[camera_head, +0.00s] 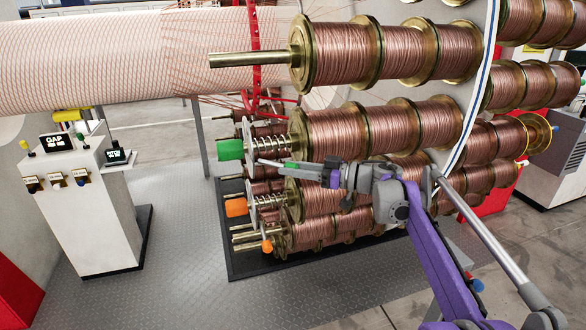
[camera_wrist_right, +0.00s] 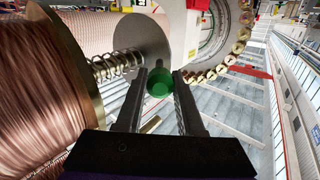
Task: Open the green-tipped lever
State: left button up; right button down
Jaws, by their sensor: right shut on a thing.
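The lever's green tip (camera_head: 290,166) shows in the head view beside the spool rack, at the end of a thin grey rod (camera_head: 268,162). My right gripper (camera_head: 302,169) reaches in from the right and is shut on this green tip. In the right wrist view the round green tip (camera_wrist_right: 159,85) sits between the two dark fingers of the right gripper (camera_wrist_right: 160,77). A grey disc (camera_wrist_right: 140,48) lies behind it and hides part of the mechanism. My left gripper is in neither view.
A green block (camera_head: 230,149) and a spring (camera_head: 268,146) sit on the spool axle just beyond the tip. An orange block (camera_head: 236,207) is below. Copper spools (camera_head: 350,130) crowd close around the gripper. A control cabinet (camera_head: 95,205) stands left, with open floor between.

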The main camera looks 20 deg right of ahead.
jog(key=shift+r, duration=0.1)
jog(key=c, duration=0.5)
grip_release()
jog(key=v, duration=1)
jog(key=shift+s+d, duration=0.25)
jog(key=shift+d, duration=0.05)
jog(key=shift+a, duration=0.1)
